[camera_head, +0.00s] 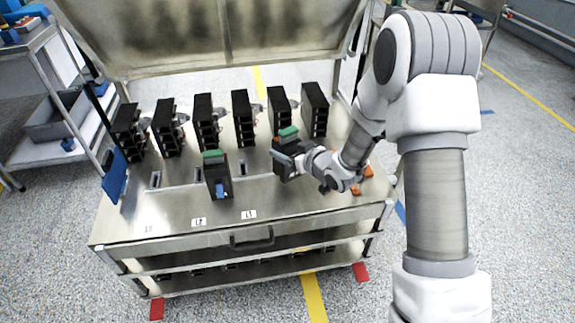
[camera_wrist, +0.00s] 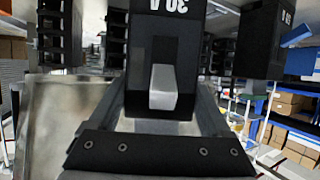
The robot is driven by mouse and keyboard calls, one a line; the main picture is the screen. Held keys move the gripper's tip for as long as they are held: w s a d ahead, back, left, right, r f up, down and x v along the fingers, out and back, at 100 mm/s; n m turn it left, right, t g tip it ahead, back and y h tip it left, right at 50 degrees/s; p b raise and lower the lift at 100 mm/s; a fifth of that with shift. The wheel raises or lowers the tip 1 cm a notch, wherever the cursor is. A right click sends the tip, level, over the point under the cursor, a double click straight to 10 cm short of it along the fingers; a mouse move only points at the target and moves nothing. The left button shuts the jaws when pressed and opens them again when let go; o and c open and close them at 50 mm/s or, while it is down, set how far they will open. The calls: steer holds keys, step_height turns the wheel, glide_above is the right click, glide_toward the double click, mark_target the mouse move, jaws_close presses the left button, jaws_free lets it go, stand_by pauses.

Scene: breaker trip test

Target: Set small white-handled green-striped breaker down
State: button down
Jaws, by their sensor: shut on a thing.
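The small black breaker (camera_head: 291,160) with a green stripe on top is held at my gripper (camera_head: 283,157), over the right half of the metal bench top (camera_head: 165,215). In the wrist view the breaker (camera_wrist: 145,45) fills the upper middle, with an upside-down "30 A" marking and a pale white-grey handle (camera_wrist: 163,88). My gripper is shut on it. The breaker looks roughly upright. Its underside is hidden, so I cannot tell whether it touches the bench.
Another green-topped breaker with a blue handle (camera_head: 219,185) stands left of the held one. A row of tall black units (camera_head: 205,120) lines the back. Slots (camera_head: 243,168) and small labels (camera_head: 198,222) mark the bench. Orange pieces (camera_head: 368,172) lie at right. The bench front is clear.

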steer(key=shift+s+f, duration=0.2)
steer(key=shift+f, duration=0.15)
steer(key=shift+f+b, duration=0.8)
steer(key=shift+f, duration=0.9)
steer(key=shift+f, duration=0.1)
jaws_free()
steer(key=shift+f, duration=0.1)
